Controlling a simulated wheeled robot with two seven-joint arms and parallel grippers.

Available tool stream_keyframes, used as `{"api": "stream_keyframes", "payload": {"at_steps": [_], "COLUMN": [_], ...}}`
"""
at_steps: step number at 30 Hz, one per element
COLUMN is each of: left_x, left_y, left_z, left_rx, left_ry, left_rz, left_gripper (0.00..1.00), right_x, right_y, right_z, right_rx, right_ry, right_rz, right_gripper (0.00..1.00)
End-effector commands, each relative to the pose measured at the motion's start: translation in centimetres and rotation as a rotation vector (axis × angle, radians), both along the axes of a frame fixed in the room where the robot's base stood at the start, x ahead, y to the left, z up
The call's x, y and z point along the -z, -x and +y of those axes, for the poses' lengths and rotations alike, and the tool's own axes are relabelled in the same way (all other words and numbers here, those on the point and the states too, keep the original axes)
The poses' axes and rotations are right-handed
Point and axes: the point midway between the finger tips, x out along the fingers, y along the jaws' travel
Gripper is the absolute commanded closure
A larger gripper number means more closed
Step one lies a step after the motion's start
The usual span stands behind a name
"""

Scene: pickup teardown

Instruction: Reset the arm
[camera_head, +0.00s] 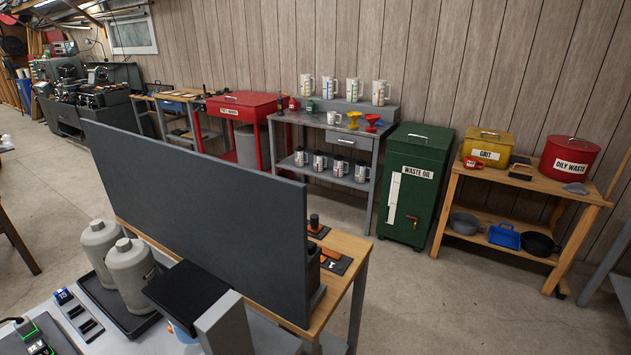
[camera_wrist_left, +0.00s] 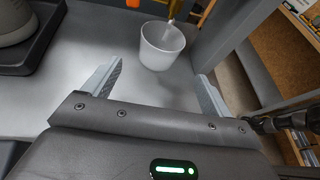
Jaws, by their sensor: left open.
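My left gripper (camera_wrist_left: 158,78) shows in the left wrist view with its two pale grey fingers wide apart. Nothing is between the fingers. A white cup (camera_wrist_left: 162,46) stands on the grey bench top (camera_wrist_left: 105,35) just beyond the fingertips, apart from them. Something thin and yellowish shows at the cup's rim, too small to name. In the head view, a black block and a grey box at the lower middle may be part of my left arm; I cannot tell. My right gripper is in neither view.
Two grey jugs (camera_head: 130,268) stand on a black tray (camera_head: 105,298) on the near bench. A tall dark panel (camera_head: 200,205) rises behind them. A green waste oil cabinet (camera_head: 413,185) and a wooden stand (camera_head: 470,215) line the wall. The floor between is clear.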

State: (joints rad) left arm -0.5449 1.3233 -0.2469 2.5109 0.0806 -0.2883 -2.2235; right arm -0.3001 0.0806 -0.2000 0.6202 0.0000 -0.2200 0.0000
Motion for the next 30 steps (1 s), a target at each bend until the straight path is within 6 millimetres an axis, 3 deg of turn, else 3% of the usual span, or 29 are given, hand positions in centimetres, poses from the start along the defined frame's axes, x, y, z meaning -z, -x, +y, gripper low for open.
{"api": "stream_keyframes", "payload": {"at_steps": [6, 9, 15, 30], "left_x": [-0.1, -2.5, -4.3, -4.8], "left_y": [2.0, 2.1, 2.0, 2.1], "left_z": [1.6, 2.1, 2.1, 2.1], "left_rx": [0.005, 0.002, -0.001, -0.002], "left_ry": [-0.008, -0.008, -0.009, -0.008], "left_rz": [0.007, -0.004, -0.006, -0.004], "left_gripper": [0.15, 0.15, 0.15, 0.15], "right_x": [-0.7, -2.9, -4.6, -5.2], "right_y": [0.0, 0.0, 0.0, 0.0], "right_z": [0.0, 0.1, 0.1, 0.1], "right_rx": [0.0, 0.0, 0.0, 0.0], "right_ry": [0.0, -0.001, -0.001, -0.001], "right_rz": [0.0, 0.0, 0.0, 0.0], "right_gripper": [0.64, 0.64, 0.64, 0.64]}}
